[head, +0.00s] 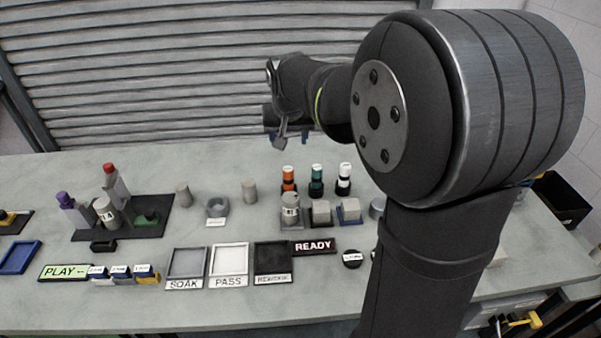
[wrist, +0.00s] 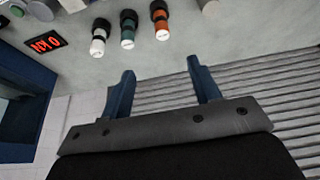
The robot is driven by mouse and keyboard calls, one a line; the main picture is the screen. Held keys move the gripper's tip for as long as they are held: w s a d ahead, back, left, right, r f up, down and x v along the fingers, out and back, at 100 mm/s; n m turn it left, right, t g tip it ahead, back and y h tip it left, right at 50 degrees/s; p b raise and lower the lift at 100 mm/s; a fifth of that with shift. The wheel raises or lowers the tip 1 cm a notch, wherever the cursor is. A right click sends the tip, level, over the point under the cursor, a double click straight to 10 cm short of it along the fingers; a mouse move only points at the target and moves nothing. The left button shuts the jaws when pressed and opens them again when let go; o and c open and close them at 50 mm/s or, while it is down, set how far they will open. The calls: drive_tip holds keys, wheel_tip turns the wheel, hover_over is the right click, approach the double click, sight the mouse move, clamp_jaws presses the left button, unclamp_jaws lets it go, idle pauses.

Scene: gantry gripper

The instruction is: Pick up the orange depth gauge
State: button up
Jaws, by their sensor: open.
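The orange depth gauge (head: 288,178) stands upright on the bench, with a black middle band and a white cap. In the head view it is the leftmost of a row of three, beside a green one (head: 317,180) and a white one (head: 344,178). In the wrist view the orange gauge (wrist: 159,17) is at the top, beyond the fingertips. My gripper (head: 288,136) is above and behind the row, apart from it. In the wrist view its two blue fingers (wrist: 160,68) are spread with nothing between them.
A grey cylinder (head: 290,203) and blocks stand just in front of the gauges. SOAK (head: 186,284), PASS and REWORK trays lie nearer the front. A black stand (head: 150,226) with coloured-top pieces is at left. A shutter (head: 180,70) rises behind the bench.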

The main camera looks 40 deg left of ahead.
sight(288, 168)
drive_tip(key=w+a+f+n+g+h, duration=0.3)
drive_tip(key=w+a+f+n, duration=0.1)
drive_tip(key=w+a+n, duration=0.25)
drive_tip(key=f, duration=0.8)
drive_tip(key=w+f, duration=0.1)
drive_tip(key=f, duration=0.3)
drive_tip(key=shift+a+f, duration=0.3)
drive_tip(key=f, duration=0.5)
drive_tip(key=shift+s+a+f, duration=0.1)
drive_tip(key=shift+s, duration=0.1)
drive_tip(key=c, duration=1.1)
